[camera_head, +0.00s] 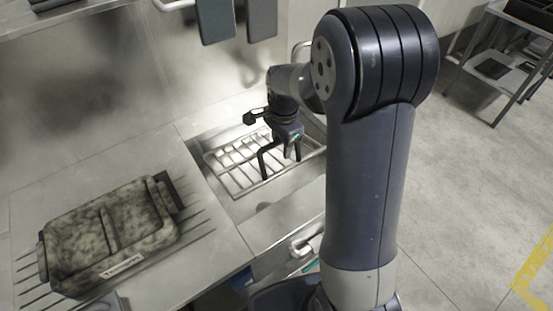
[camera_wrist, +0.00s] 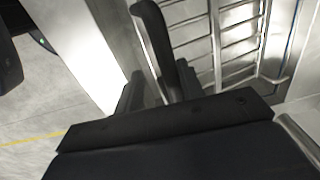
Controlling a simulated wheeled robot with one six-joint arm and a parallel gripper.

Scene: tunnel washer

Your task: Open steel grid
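The steel grid (camera_head: 222,166) is a rack of thin metal bars lying across the sink recess in the steel counter. It looks lowered and roughly flat. In the wrist view, the grid (camera_wrist: 232,42) fills the upper right, with a rail running beside my fingers. My gripper (camera_head: 280,168) points down over the right half of the grid. Its two dark fingers are apart, with nothing visible between them. In the wrist view, the fingers are partly hidden by the gripper body. I cannot tell whether a fingertip touches a bar.
A mottled, dirty tray (camera_head: 108,236) sits on the ribbed counter to the left. A handle (camera_head: 305,246) is on the counter's front below the sink. Two grey panels hang on the wall behind. A metal cart (camera_head: 505,66) stands at the far right; the floor between is clear.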

